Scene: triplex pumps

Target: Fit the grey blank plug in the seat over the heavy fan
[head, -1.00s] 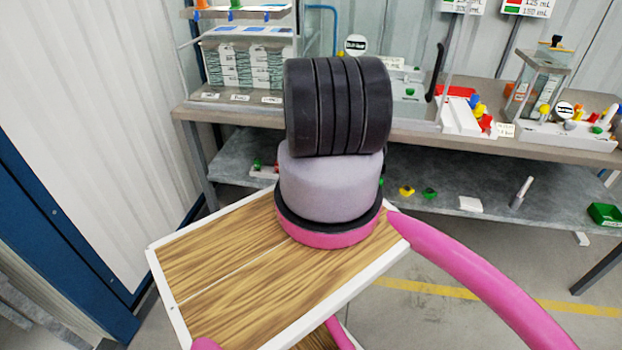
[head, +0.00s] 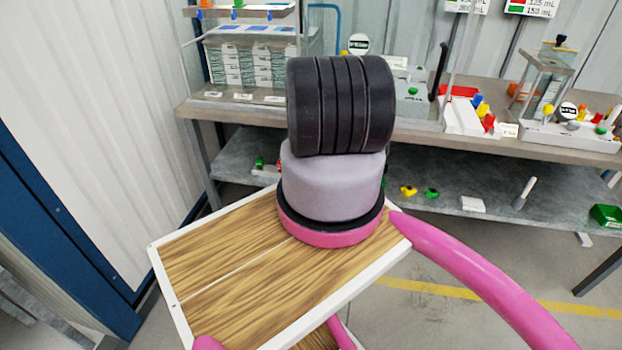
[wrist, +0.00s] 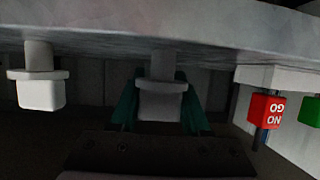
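In the wrist view, a grey plug (wrist: 162,98) with a square head, a flange and a stem sits between the teal fingers of my gripper (wrist: 160,105). The fingers lie close along both its sides; whether they press on it I cannot tell. Its stem meets the grey slab (wrist: 200,38) across the top of the picture. A paler plug (wrist: 40,88) of the same shape is at the left, apart from my gripper. My gripper is hidden in the head view. I cannot make out the seat or the heavy fan.
A red block (wrist: 266,110) with inverted NO GO lettering and a green block (wrist: 311,112) are at the wrist view's right. In the head view, a bench (head: 425,137) holds white racks with coloured plugs. Its lower shelf (head: 330,185) has a yellow piece (head: 408,190) and a green box (head: 606,215).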

